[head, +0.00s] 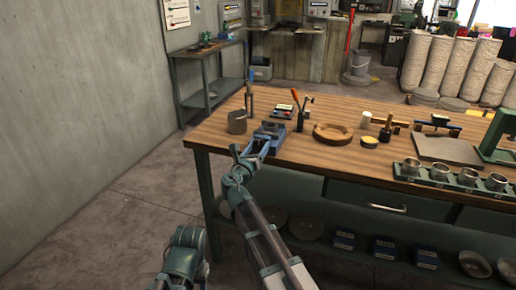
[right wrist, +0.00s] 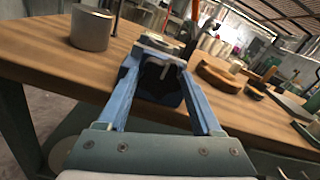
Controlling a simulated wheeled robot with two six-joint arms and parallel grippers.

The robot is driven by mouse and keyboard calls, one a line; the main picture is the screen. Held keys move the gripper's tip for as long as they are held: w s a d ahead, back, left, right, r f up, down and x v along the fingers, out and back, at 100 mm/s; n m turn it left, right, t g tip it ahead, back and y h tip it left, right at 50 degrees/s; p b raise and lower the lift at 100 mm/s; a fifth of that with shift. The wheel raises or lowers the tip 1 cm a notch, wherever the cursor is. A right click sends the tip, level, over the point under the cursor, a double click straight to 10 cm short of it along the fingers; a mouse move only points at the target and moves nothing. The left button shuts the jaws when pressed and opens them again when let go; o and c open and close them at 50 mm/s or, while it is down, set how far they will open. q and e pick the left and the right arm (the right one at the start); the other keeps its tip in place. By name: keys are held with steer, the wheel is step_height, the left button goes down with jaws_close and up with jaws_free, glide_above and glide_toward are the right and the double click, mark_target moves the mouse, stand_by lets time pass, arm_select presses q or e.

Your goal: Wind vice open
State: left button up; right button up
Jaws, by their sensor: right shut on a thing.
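The blue-grey bench vice (head: 270,133) sits at the front left edge of the wooden workbench. Its grey top and dark front also show in the right wrist view (right wrist: 160,45). My right gripper (head: 252,151) reaches up to the front of the vice. In the right wrist view its two blue fingers (right wrist: 158,82) run forward to either side of the vice's front end, shut on the vice handle. The handle is mostly hidden between the fingers, and the jaw gap is hard to make out. My left gripper does not show; only a link of my left arm is low in the head view.
A grey cylindrical cup (head: 237,122) stands left of the vice, also in the right wrist view (right wrist: 91,28). Right of it are a wooden ring dish (head: 333,132), hammers and a green rack of metal cups (head: 438,176). A drawer (head: 380,201) is below. Floor at left is clear.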

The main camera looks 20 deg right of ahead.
steer(key=shift+f+n, duration=0.1)
steer(key=shift+n, duration=0.2)
stand_by(0.4)
steer(key=o, duration=1.4)
steer(key=shift+s, duration=0.15)
